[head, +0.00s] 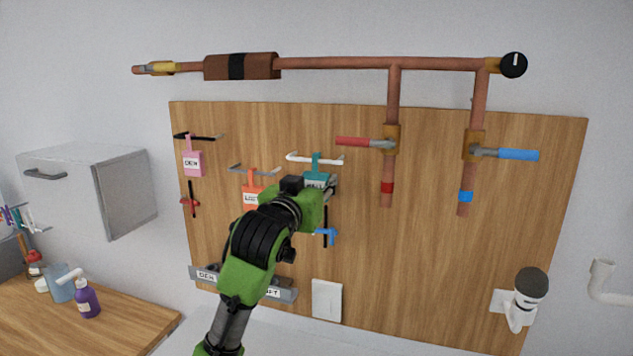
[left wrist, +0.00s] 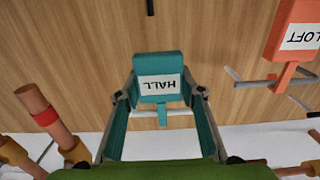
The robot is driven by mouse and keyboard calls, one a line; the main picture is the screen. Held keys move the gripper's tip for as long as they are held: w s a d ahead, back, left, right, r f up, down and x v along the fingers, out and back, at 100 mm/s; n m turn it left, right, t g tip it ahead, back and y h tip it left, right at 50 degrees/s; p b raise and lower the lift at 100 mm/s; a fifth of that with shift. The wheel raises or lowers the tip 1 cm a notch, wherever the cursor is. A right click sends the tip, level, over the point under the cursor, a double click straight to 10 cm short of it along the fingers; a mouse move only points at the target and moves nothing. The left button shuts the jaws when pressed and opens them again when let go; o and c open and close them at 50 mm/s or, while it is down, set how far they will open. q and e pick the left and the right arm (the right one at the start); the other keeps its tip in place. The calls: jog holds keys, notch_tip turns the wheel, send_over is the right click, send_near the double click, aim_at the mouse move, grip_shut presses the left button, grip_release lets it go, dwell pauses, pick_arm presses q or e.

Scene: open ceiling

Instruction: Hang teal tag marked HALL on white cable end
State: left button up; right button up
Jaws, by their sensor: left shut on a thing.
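The teal tag marked HALL (head: 317,179) is in front of the wooden board, at the white cable end (head: 298,157). The tag's narrow strap (left wrist: 162,114) crosses the white cable end (left wrist: 180,112). I cannot tell whether the strap is hooked around the cable or only in front of it. My right gripper is in neither view.
An orange LOFT tag (head: 253,190) hangs on a grey cable just left. A pink DEN tag (head: 193,163) hangs on a black cable further left. Copper pipes with a red-handled valve (head: 365,142) and a blue-handled valve (head: 518,154) stand to the right.

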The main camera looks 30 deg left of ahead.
pick_arm(q)
jog(key=shift+f, duration=0.2)
jog(key=o, duration=1.1)
jog(key=shift+o, duration=0.2)
